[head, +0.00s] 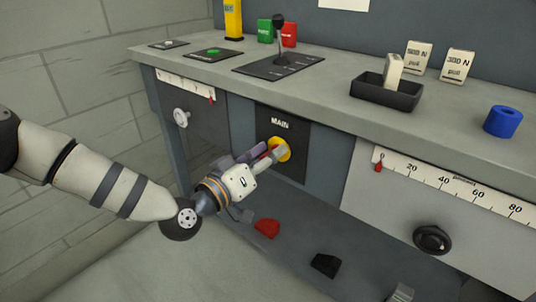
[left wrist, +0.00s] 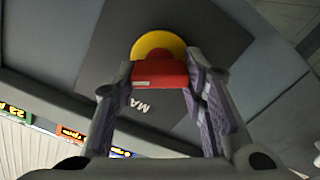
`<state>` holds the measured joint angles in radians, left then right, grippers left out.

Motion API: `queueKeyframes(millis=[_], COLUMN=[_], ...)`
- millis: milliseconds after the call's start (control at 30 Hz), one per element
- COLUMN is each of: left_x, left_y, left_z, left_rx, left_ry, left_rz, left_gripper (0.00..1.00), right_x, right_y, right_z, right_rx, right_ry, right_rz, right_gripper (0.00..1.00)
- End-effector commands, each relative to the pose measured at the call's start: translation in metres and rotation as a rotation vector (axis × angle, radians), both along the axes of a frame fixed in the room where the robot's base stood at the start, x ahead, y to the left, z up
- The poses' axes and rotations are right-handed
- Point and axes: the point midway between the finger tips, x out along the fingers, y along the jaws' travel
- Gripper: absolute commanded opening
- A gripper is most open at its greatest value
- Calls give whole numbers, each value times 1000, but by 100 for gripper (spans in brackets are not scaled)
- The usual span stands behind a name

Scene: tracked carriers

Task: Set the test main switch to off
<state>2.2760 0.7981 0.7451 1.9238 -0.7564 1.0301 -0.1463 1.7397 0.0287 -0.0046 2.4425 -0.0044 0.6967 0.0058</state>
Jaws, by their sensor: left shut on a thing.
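The main switch is a red handle on a yellow round plate (head: 284,149), on a dark panel (head: 296,168) marked MAIN in the bench front. My left gripper (head: 268,156) reaches it from the left and is shut on the red handle. In the left wrist view the red handle (left wrist: 160,74) lies between the two fingers, with the yellow plate (left wrist: 158,44) behind it. The fingers hide the handle's ends, and in the head view they hide most of it. I cannot tell which position it is set to.
A white scale panel with a black knob (head: 433,239) is right of the switch. A red pedal (head: 267,228) and a black pedal (head: 326,265) are below. The bench top above holds a lever (head: 280,40), a black tray (head: 386,95) and a blue ring (head: 502,121).

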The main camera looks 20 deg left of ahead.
Motion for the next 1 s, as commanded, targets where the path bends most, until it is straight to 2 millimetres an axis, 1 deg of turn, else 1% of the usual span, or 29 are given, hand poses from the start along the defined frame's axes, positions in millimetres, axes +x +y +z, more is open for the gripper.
queueKeyframes(millis=[600, 800, 1000], left_x=[0, 0, 0], left_y=[1, 2, 1], left_z=[-5, -6, -6], left_rx=[-548, -706, -828], left_ry=[202, 260, 306], left_rz=[0, 0, -2], left_gripper=[10, 10, 10], right_x=[-4, -6, -7], right_y=[0, 0, 0], right_z=[-11, -16, -20], right_rx=[0, 0, 0], right_ry=[15, 21, 27], right_rz=[0, 0, 0], right_gripper=[40, 40, 40])
